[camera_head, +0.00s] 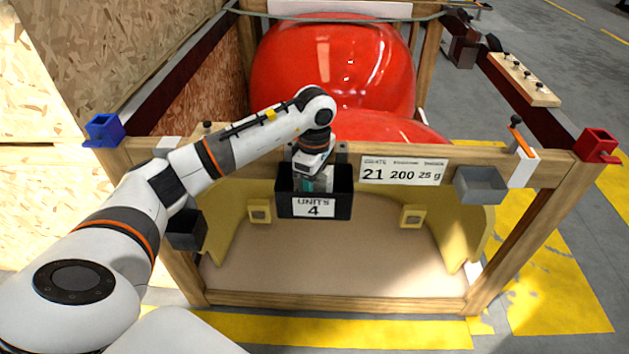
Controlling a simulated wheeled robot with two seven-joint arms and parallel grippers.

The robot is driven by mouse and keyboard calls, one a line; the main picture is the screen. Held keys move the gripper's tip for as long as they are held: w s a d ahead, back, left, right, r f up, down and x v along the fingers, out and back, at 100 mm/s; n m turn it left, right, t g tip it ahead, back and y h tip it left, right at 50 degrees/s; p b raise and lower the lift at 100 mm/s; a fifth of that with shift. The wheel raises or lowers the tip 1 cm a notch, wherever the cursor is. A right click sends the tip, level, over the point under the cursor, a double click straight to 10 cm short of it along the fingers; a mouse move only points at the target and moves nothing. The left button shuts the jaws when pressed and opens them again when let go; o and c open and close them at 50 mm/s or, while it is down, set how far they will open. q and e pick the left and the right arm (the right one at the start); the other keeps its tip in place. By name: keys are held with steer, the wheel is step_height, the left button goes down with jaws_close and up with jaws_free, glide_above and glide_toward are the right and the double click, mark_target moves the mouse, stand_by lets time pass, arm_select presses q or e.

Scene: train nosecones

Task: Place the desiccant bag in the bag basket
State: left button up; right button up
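My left gripper (313,178) points down into the black bin (285,205) labelled "UNITS 4" at the middle of the wooden frame's front rail. Its fingertips are largely hidden by the bin, and I cannot tell whether they are open or shut. Something pale and greenish (323,183) shows at the fingers inside the bin. It is too small to tell whether it is a desiccant bag or part of the gripper. No container is marked as the bag basket. My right gripper is not in view.
A dark box (187,229) hangs at the rail's left and a grey tray (481,186) at its right. A blue holder (103,129) and a red holder (598,145) sit at the corners. Large red nosecones (335,70) lie behind the rail. A sign reads "21 200 25 g" (403,171).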

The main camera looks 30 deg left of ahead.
arm_select(q)
steer(key=shift+r, duration=0.1)
step_height(320, 180, up, 12)
steer(key=shift+r, duration=0.1)
stand_by(0.4)
